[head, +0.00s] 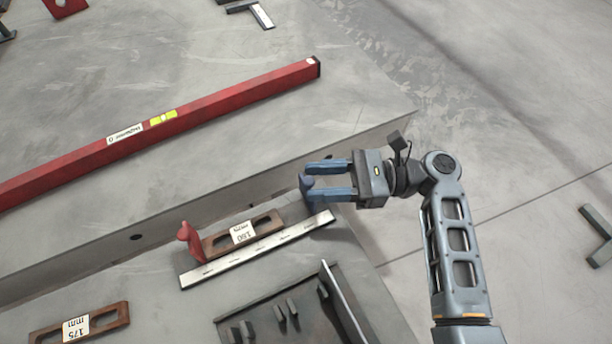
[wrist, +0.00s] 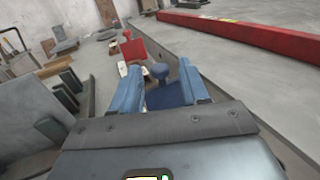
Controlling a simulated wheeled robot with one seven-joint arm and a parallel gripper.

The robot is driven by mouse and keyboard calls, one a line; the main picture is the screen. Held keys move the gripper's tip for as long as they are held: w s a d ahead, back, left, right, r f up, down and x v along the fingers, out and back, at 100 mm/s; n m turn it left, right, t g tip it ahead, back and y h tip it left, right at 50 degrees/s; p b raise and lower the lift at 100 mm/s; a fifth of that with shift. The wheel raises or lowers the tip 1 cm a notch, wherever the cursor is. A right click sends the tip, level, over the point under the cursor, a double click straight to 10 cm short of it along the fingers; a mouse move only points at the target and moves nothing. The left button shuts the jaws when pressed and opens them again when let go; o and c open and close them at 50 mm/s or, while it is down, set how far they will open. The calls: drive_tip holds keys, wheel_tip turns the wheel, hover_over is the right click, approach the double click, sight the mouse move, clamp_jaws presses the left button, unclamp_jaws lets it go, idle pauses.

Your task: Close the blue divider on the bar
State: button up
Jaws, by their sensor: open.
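The pale slotted bar (head: 250,251) lies on the grey table. A red divider (head: 188,241) stands at its left end and also shows farther off in the wrist view (wrist: 132,49). The blue divider (head: 306,184) is at the bar's right end, partly hidden by my gripper. In the wrist view the blue divider's rounded knob (wrist: 160,71) stands between my fingers. My gripper (head: 310,180) is open, with one blue finger on each side of the divider. I cannot tell whether either finger touches it. A brown 150 mm gauge block (head: 262,226) lies along the bar between the two dividers.
A second brown block marked 175 mm (head: 108,318) lies at the lower left. A dark tray (head: 258,320) with small pegs sits in front of the bar. A raised ledge (head: 100,248) runs behind it, and a long red level (head: 215,108) lies beyond.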

drive_tip(key=shift+a, duration=1.25)
drive_tip(key=shift+c, duration=0.4)
clamp_jaws()
